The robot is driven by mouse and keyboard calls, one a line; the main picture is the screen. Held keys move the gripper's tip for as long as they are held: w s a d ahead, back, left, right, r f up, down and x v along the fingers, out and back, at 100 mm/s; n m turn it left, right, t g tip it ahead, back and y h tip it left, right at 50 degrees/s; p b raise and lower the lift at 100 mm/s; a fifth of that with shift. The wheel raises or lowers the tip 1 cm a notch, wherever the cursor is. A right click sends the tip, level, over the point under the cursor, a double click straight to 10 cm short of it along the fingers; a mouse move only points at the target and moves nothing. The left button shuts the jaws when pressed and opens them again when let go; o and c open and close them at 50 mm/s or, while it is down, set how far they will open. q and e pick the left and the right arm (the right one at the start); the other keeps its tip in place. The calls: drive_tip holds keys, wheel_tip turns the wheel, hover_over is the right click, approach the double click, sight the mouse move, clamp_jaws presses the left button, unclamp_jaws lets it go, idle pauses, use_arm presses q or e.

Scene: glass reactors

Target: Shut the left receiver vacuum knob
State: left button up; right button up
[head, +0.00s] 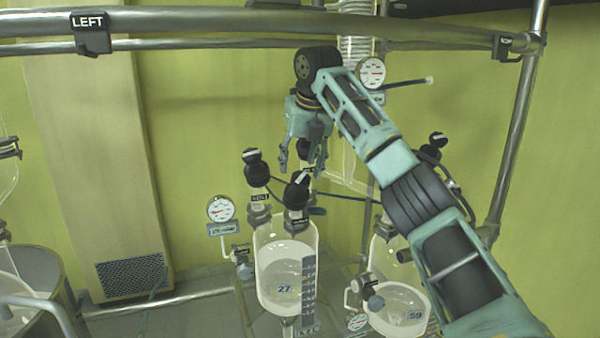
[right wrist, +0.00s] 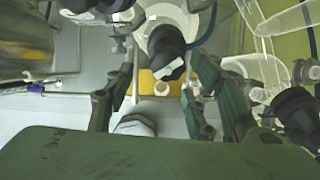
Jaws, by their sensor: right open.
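The left receiver (head: 276,262), a clear glass vessel marked 27, stands low in the middle of the head view. Two black knobs with white stripes top it. One knob (head: 256,170) has a tag reading VENT. The other, seemingly the vacuum knob (head: 297,191), stands just right of it; its tag is too small to read. My right gripper (head: 302,170) points down just above this knob, fingers spread and empty. In the right wrist view, a black knob (right wrist: 166,48) with a white mark shows between the open fingers (right wrist: 165,72), apparently not gripped. My left gripper is not visible.
A second receiver (head: 398,308) marked 59 stands to the right, with its own black knobs above. Round gauges (head: 220,209) sit beside the glassware. A metal rail (head: 250,20) with a LEFT tag (head: 89,34) crosses the top. A drum (head: 35,275) stands at lower left.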

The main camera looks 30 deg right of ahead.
sight(300, 176)
drive_tip(key=x, duration=0.3)
drive_tip(key=shift+d+f+p, duration=0.15)
drive_tip(key=shift+d+p, duration=0.05)
drive_tip(key=shift+p, duration=0.2)
drive_tip(key=shift+s+d+f, duration=0.2)
drive_tip(key=shift+w+d+f, duration=0.1)
drive_tip(key=shift+w+f, duration=0.15)
drive_tip(key=shift+w, duration=0.3)
drive_tip(key=shift+c, duration=0.6)
drive_tip(key=shift+a, duration=0.25)
drive_tip(key=shift+c, duration=0.9)
drive_tip(key=shift+s+d, duration=0.15)
drive_tip(key=shift+s, duration=0.05)
drive_tip(key=c, duration=0.4)
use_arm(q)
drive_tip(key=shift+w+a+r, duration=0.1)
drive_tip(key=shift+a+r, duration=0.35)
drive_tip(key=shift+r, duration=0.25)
use_arm(e)
drive_tip(key=shift+r, duration=0.1)
drive_tip(key=c, duration=0.4)
